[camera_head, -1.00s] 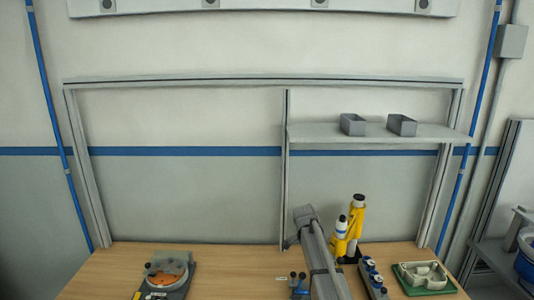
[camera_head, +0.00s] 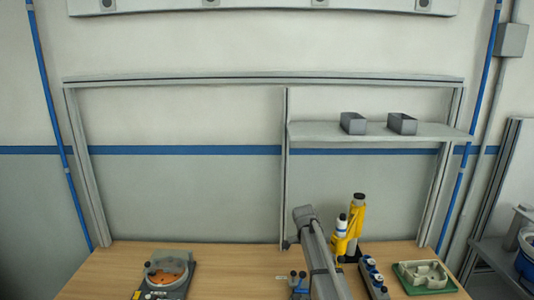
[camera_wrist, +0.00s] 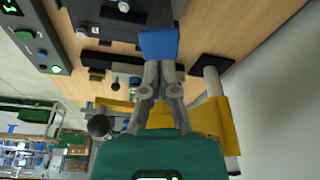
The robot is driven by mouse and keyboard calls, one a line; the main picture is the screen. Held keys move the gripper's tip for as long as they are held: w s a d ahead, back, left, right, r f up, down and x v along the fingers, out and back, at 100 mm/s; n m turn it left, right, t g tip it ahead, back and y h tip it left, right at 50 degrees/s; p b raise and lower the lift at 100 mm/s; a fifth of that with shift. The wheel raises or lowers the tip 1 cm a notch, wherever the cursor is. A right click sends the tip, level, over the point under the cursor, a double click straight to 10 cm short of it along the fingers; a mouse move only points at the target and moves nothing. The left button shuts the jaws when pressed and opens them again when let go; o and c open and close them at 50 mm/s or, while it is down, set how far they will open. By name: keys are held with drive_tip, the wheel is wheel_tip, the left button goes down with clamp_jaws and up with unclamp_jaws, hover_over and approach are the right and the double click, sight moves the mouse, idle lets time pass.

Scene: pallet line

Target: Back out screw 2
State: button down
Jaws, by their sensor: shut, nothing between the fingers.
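My gripper (camera_wrist: 159,68) shows in the wrist view with its two grey fingers together and nothing held between them. A blue block (camera_wrist: 158,44) lies just past the fingertips; I cannot tell whether they touch it. In the head view my grey arm reaches down to the bench and hides what is behind it. A round fixture (camera_head: 166,270) with an orange disc inside stands at the left of the bench. No screw or number can be made out, so screw 2 is not identifiable.
A yellow tool stand (camera_head: 354,225) is right of my arm. Two grey bins (camera_head: 402,124) sit on the shelf (camera_head: 380,134).

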drive_tip(key=shift+a+b+x, duration=0.2)
drive_tip(key=shift+b+x, duration=0.75)
drive_tip(key=shift+f+b, duration=0.35)
drive_tip(key=shift+f, duration=0.1)
wheel_tip(320, 180, down, 4)
drive_tip(key=b, duration=0.3)
drive_tip(key=shift+s+r+b, duration=0.1)
drive_tip(key=shift+r+b, duration=0.1)
drive_tip(key=shift+b, duration=0.1)
drive_tip(key=shift+s, duration=0.25)
idle(1.0)
drive_tip(key=shift+r, duration=0.3)
idle(0.9)
drive_tip(key=shift+w+r+p, duration=0.25)
drive_tip(key=shift+r+p, duration=0.05)
drive_tip(key=shift+p, duration=0.3)
idle(1.5)
